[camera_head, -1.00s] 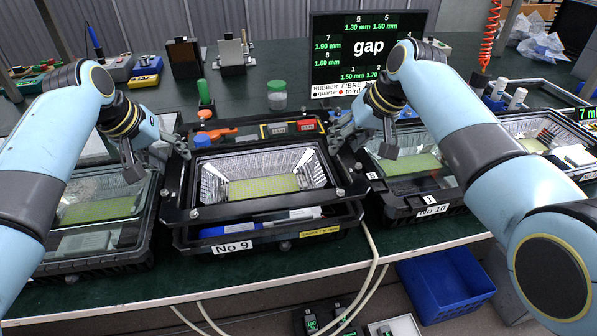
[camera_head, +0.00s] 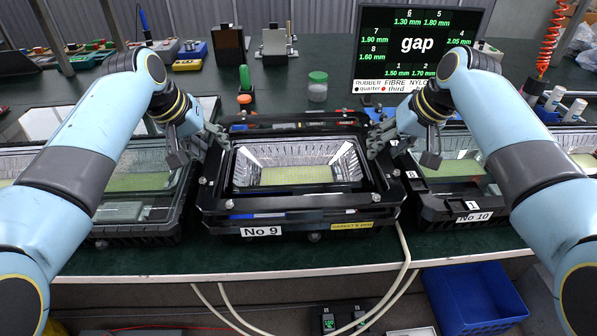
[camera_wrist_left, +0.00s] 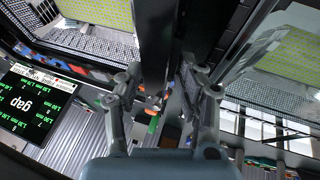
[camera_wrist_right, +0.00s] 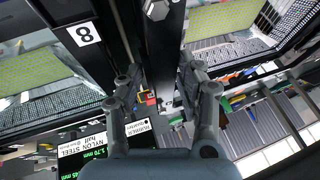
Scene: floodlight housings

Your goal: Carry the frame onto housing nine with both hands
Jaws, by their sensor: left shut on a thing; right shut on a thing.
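The black rectangular frame (camera_head: 300,203) is held level over housing nine, with the bright reflector and yellow-green panel showing through its opening. Housing nine (camera_head: 305,229) carries a "No 9" label on its front wall; a strip of its inside shows under the frame's front bar. I cannot tell whether the frame touches the housing. My left gripper (camera_head: 220,136) is shut on the frame's left side; the frame bar also runs between its fingers in the left wrist view (camera_wrist_left: 160,60). My right gripper (camera_head: 377,139) is shut on the frame's right side.
Housing ten (camera_head: 450,205) stands close on the right, and another housing (camera_head: 135,220) close on the left. Behind are a green-capped jar (camera_head: 318,88) and the gap screen (camera_head: 418,48). White cables hang at the front edge, near a blue bin (camera_head: 470,298).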

